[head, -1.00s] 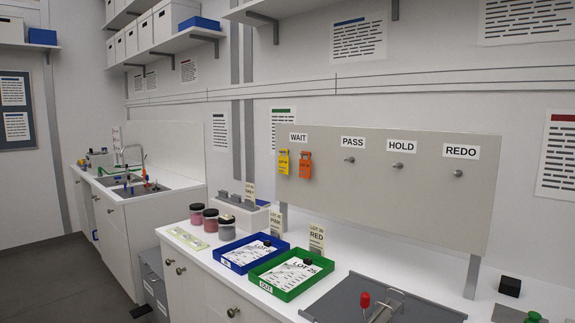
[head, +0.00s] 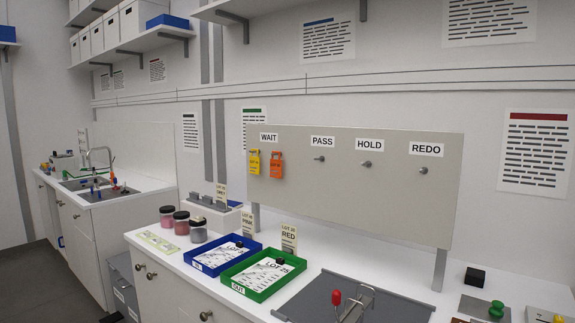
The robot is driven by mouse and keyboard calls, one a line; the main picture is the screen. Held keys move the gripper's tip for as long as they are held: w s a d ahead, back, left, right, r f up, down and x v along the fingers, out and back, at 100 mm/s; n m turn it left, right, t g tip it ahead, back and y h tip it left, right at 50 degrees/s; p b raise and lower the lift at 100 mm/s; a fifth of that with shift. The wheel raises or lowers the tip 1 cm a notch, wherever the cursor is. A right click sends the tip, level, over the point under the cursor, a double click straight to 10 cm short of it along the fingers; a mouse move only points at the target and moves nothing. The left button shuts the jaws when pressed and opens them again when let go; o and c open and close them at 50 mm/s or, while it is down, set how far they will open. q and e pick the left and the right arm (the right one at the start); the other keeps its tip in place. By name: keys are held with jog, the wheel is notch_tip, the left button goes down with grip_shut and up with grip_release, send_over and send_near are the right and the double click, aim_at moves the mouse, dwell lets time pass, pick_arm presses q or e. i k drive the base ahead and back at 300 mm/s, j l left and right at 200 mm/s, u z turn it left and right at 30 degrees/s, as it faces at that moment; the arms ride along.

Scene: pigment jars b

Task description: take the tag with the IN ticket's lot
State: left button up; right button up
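A yellow tag (head: 254,162) and an orange tag (head: 276,165) hang side by side under the WAIT label on the grey board (head: 390,200). Their small print is too blurred to read surely. The blue tray (head: 196,265) marked IN stands on the counter and holds a white ticket (head: 222,257). A black block (head: 240,245) covers part of that ticket's lot number. The green tray (head: 259,295) marked OUT stands to its right with a ticket (head: 262,278) reading LOT 25. Neither of my grippers is in view.
The PASS (head: 320,159), HOLD (head: 366,164) and REDO (head: 422,170) pegs are bare. Lidded jars (head: 181,223) and lot cards (head: 289,239) stand around the trays. A grey plate with a red-knobbed clamp (head: 336,298) lies at the front right.

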aim_at(254, 162)
jog(key=i+j+z, duration=0.15)
jog(key=z, duration=0.2)
jog(key=i+j+z, duration=0.1)
jog(key=j+z, duration=0.2)
jog(key=i+j+z, duration=0.1)
jog(key=j+z, duration=0.25)
jog(key=i+j+z, duration=0.15)
jog(key=j+z, duration=0.15)
jog(key=j, duration=1.2)
jog(key=j+z, duration=0.3)
jog(key=j, duration=1.2)
